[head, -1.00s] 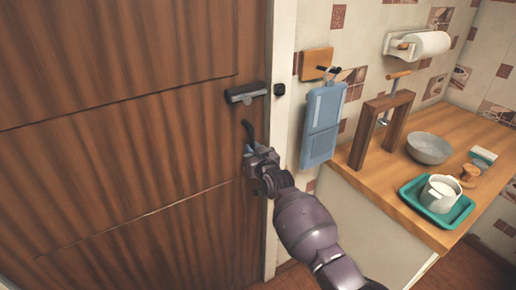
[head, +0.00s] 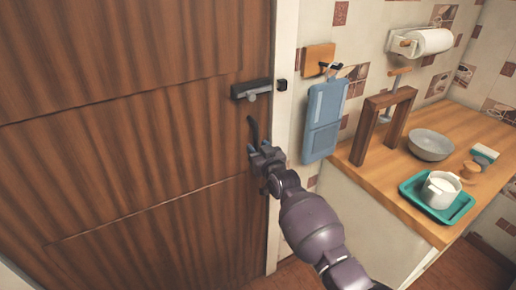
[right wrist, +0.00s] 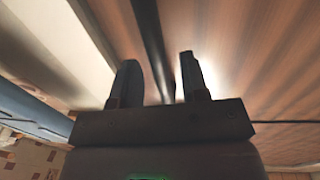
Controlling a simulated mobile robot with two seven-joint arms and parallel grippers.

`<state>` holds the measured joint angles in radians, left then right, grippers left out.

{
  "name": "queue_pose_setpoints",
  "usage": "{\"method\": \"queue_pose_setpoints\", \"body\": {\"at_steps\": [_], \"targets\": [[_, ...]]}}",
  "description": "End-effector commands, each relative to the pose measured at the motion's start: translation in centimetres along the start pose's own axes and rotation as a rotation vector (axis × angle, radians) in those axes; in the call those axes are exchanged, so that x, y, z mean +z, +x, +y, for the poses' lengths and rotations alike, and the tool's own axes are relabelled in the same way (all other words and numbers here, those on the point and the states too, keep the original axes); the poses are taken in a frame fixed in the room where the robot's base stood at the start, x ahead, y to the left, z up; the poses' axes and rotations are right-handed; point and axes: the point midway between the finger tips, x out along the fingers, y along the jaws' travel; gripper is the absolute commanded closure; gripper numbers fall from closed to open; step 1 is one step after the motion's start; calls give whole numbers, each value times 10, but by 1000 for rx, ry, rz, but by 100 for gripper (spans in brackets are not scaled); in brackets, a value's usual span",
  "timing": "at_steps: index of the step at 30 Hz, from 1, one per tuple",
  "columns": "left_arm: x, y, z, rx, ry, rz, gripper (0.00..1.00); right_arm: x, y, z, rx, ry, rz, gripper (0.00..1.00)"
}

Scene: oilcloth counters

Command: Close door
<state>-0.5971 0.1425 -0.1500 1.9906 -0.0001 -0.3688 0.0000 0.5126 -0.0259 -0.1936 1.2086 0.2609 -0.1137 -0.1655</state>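The brown wooden door (head: 130,150) fills the left of the head view, its right edge close to the pale door frame (head: 284,140). Any gap between them is too small to judge. A dark lever handle (head: 252,130) sits on the door near that edge, below a grey latch (head: 252,90). My right gripper (head: 260,152) is at the handle. In the right wrist view its two fingers (right wrist: 158,82) stand apart, with the dark handle bar (right wrist: 149,35) running between them. Contact with the bar is unclear. My left gripper is not in view.
To the right, a wooden counter (head: 378,180) carries a grey bowl (head: 430,146), a teal tray (head: 414,194) with a white pot (head: 440,187), and a wooden stand (head: 366,132). A blue board (head: 322,120) hangs on the wall beside the door frame.

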Motion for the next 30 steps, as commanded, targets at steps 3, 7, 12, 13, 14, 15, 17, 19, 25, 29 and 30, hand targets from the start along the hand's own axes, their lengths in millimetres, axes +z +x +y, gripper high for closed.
{"method": "queue_pose_setpoints", "body": {"at_steps": [3, 7, 12, 13, 14, 15, 17, 19, 25, 29, 30], "targets": [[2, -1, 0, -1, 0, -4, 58, -1, 1, 0, 0, 1, 2, 59], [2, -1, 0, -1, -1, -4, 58, -2, 0, 0, 0, 2, 3, 59], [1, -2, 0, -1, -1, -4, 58, -1, -8, 0, 0, 3, 2, 59], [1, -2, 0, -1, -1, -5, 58, -1, -11, 0, 0, 3, 2, 59], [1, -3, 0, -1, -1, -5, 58, -1, -14, 0, 0, 2, 2, 59], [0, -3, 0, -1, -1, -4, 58, -2, -19, 0, 0, 3, 2, 59], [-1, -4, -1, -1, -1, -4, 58, -2, -28, 0, 0, 3, 3, 59], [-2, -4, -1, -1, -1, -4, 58, -1, -39, 0, 1, 3, 2, 59], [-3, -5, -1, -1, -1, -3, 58, -1, -70, 1, 1, 2, 1, 59], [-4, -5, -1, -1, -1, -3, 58, 0, -88, 0, 1, 1, 1, 59], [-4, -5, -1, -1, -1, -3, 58, 0, -92, 1, 1, 1, 1, 59]]}}
